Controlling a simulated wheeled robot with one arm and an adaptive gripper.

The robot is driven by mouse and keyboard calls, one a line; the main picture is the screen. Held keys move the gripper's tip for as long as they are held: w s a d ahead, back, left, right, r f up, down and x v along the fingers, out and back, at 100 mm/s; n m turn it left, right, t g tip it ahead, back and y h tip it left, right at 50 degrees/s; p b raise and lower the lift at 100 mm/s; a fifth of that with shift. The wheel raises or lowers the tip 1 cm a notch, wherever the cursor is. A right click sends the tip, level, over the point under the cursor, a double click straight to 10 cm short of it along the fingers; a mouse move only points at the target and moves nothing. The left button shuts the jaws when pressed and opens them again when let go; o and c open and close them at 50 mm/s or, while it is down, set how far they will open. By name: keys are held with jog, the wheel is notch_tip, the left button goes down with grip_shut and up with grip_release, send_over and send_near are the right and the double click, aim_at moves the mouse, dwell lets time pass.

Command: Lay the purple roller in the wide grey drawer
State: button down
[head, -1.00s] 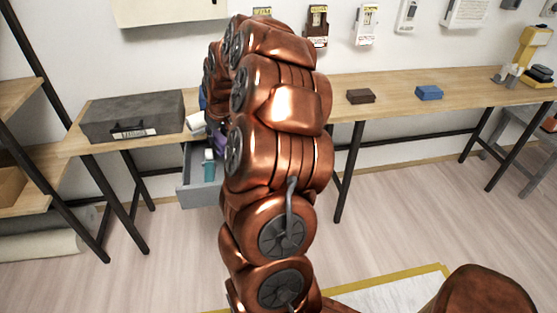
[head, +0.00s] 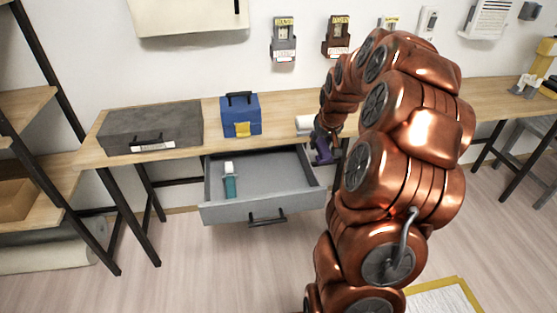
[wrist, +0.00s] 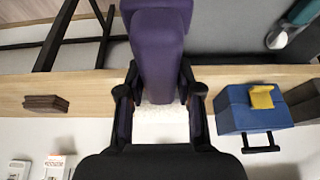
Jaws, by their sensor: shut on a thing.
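The purple roller has a purple handle (head: 321,152) and a white roller head (head: 304,124). In the wrist view its purple handle (wrist: 158,50) points to the top and its white head (wrist: 160,122) is partly hidden. My gripper (wrist: 160,95) is shut on the roller, with one finger on each side. In the head view the roller hangs by the right end of the wide grey drawer (head: 262,216). The drawer is pulled open below the table and also shows in the wrist view (wrist: 230,25). My arm hides most of the gripper there.
A teal roller (head: 230,186) lies at the left in the drawer; its middle and right are bare. On the wooden table (head: 180,152) stand a grey case (head: 150,126) and a blue toolbox (head: 240,116). A brown block (wrist: 46,104) shows in the wrist view.

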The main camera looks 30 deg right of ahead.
jog(key=w+a+f+p, duration=0.1)
jog(key=w+a+f, duration=0.1)
jog(key=a, duration=0.3)
jog(key=w+a+f+p, duration=0.1)
jog(key=w+a+f, duration=0.1)
jog(key=w+a, duration=0.2)
jog(key=shift+w+a+f+p, duration=0.3)
jog(key=shift+w+a+p, duration=0.1)
jog(key=shift+a, duration=0.35)
jog(key=shift+s+f, duration=0.1)
jog(key=shift+f+b, duration=0.3)
jog(key=shift+f, duration=0.05)
jog(key=shift+f, duration=0.2)
jog(key=c, duration=0.8)
grip_release()
jog(key=shift+o, duration=0.2)
